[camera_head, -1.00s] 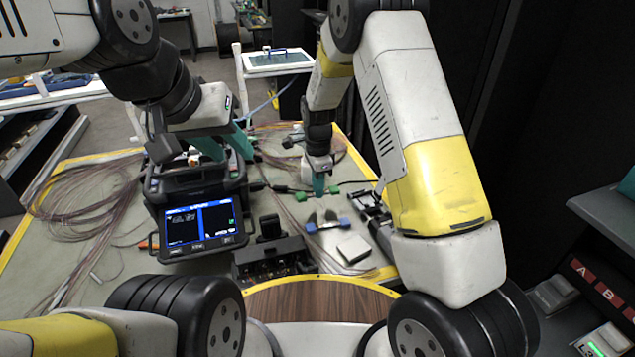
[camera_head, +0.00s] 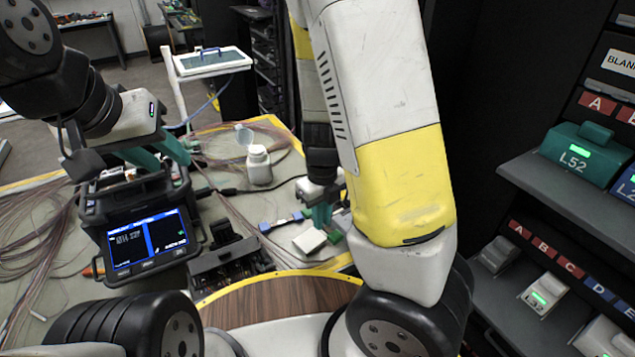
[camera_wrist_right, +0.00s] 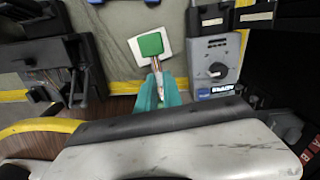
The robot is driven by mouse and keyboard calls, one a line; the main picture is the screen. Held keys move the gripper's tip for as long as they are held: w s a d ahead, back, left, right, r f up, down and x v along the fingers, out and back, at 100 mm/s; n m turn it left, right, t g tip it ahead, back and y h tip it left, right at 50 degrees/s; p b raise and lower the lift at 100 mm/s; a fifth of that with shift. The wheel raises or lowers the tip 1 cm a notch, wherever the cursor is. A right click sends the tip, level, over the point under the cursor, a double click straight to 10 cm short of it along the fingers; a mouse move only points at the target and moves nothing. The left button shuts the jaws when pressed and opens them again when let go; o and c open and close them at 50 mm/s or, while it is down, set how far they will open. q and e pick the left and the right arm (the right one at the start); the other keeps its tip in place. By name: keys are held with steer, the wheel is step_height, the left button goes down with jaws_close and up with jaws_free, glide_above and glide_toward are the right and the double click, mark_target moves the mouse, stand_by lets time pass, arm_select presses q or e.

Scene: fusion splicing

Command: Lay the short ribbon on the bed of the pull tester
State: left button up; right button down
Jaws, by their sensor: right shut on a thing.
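My right gripper (camera_head: 321,213) is low over the right part of the bench; its teal fingers show in the right wrist view (camera_wrist_right: 160,92). They are shut on the short ribbon (camera_wrist_right: 157,68), a thin strand with a green end piece (camera_wrist_right: 151,43). That green piece lies over a white square block (camera_wrist_right: 136,51); whether they touch is unclear. A grey device with a knob (camera_wrist_right: 222,50), apparently the pull tester, is just right of the gripper. In the head view my arm partly hides it. My left gripper (camera_head: 172,163) is open and looks empty above the splicer (camera_head: 150,240).
A blue-ended tool (camera_head: 280,222) lies beside the white block. A white bottle (camera_head: 258,165) stands behind. Loose fibre (camera_head: 30,235) covers the left bench. Shelves with labelled boxes (camera_head: 580,155) rise at right.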

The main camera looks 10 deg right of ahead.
steer(key=shift+d+m, duration=0.2)
steer(key=shift+m, duration=0.1)
steer(key=shift+w+d+f, duration=0.75)
steer(key=shift+w+f, duration=0.1)
steer(key=shift+w, duration=1.6)
steer(key=shift+w+d+f, duration=0.75)
steer(key=shift+w+f, duration=0.1)
steer(key=shift+w, duration=1.55)
steer(key=shift+w+d+f, duration=0.75)
steer(key=shift+w+f, duration=0.1)
steer(key=shift+w, duration=1.6)
steer(key=shift+f, duration=0.1)
steer(key=shift+f, duration=0.4)
steer(key=c, duration=1.5)
jaws_free()
